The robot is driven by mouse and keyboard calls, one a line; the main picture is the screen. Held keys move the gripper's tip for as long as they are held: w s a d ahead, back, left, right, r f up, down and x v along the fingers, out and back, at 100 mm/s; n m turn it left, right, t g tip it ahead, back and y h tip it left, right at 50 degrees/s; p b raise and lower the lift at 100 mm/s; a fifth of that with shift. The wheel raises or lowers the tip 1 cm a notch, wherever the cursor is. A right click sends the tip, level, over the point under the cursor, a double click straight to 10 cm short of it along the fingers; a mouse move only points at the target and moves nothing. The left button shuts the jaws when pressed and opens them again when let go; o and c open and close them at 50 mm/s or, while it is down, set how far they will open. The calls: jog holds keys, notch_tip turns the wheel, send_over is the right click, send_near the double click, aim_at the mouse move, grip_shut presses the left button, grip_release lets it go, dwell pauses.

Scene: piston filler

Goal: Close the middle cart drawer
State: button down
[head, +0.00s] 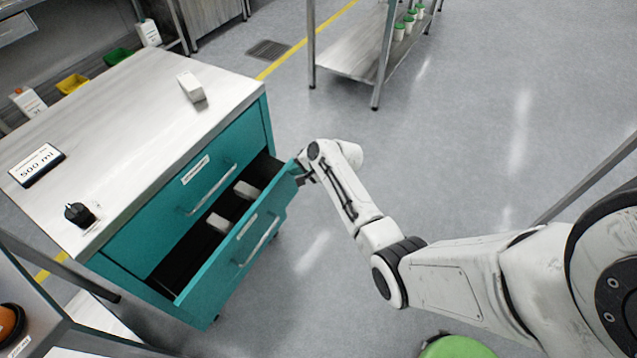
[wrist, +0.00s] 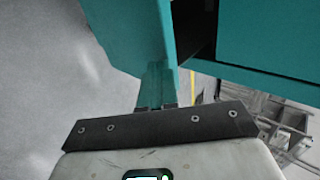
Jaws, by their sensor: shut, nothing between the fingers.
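The teal cart (head: 133,120) stands at left with a pale worktop. Its upper drawer (head: 205,185) is shut. The drawer below it, the middle drawer (head: 238,250), is pulled out, with a bar handle and a label on its front. Two pale boxes lie inside it. My gripper (head: 301,178) is shut and empty at the right-hand end of this drawer's front. In the wrist view the teal drawer front (wrist: 125,35) lies just beyond my gripper (wrist: 156,98). I cannot tell whether they touch.
On the cart top are a white box (head: 191,87), a "500 ml" display (head: 37,165) and a black knob (head: 79,214). A metal shelf table (head: 350,58) with green-lidded jars stands at the back. A green round object (head: 456,347) is at the bottom.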

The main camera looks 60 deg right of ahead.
aim_at(277, 161)
jog(key=w+b, duration=0.2)
jog(key=w, duration=0.5)
jog(key=shift+w+a+b, duration=0.1)
jog(key=shift+b, duration=0.25)
